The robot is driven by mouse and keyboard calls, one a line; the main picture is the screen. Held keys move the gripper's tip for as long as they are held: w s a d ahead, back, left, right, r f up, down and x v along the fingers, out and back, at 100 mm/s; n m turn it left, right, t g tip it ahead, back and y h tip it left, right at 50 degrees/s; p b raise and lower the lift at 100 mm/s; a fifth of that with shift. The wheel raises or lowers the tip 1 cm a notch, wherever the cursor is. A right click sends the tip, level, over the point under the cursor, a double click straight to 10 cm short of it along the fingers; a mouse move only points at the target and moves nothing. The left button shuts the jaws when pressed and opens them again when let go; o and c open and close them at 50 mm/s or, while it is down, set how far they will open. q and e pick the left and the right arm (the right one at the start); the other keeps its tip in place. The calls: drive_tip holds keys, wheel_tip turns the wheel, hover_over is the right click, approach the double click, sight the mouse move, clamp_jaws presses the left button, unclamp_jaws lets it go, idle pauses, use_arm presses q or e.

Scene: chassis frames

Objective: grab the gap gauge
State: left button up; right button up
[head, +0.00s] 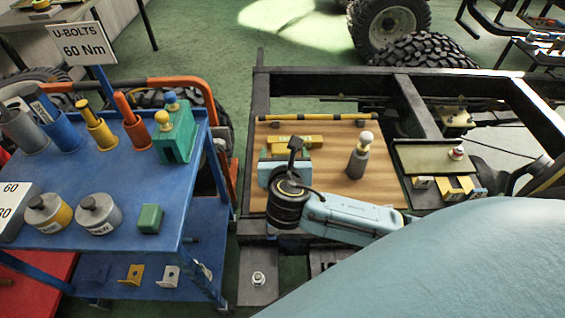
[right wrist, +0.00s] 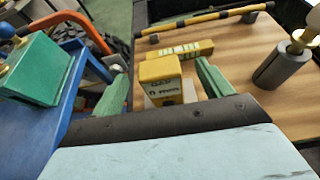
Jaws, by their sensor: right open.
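The gap gauge (right wrist: 161,80) is a yellow block with dark lettering that appears to read GAP. It stands on the wooden board (head: 385,190), with a pale part at its lower edge. My right gripper (head: 285,154) is over the left part of the board. In the right wrist view its two green fingers are apart, one on each side of the gauge, with visible gaps and nothing gripped. In the head view my gripper and wrist largely hide the gauge. My left gripper is not in view.
A yellow bar with pale marks (right wrist: 180,50) lies just behind the gauge. A grey cylinder with a pale knob (head: 358,162) stands to the right. A yellow-and-black rod (head: 318,117) runs along the board's far edge. A blue cart (head: 110,180) with several tools is at left.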

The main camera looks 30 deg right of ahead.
sight(283, 146)
drive_tip(key=shift+w+d+f, duration=0.1)
drive_tip(key=shift+w+d, duration=0.05)
drive_tip(key=shift+w, duration=0.1)
drive_tip(key=b+x, duration=0.1)
drive_tip(key=x, duration=0.3)
drive_tip(key=shift+w+f+b, duration=0.1)
drive_tip(key=shift+f+b, duration=0.25)
drive_tip(key=shift+b, duration=0.05)
drive_tip(key=shift+w+d, duration=0.1)
drive_tip(key=shift+w, duration=0.25)
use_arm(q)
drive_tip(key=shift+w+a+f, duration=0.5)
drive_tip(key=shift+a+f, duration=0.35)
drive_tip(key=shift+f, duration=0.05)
use_arm(e)
drive_tip(key=c, duration=1.1)
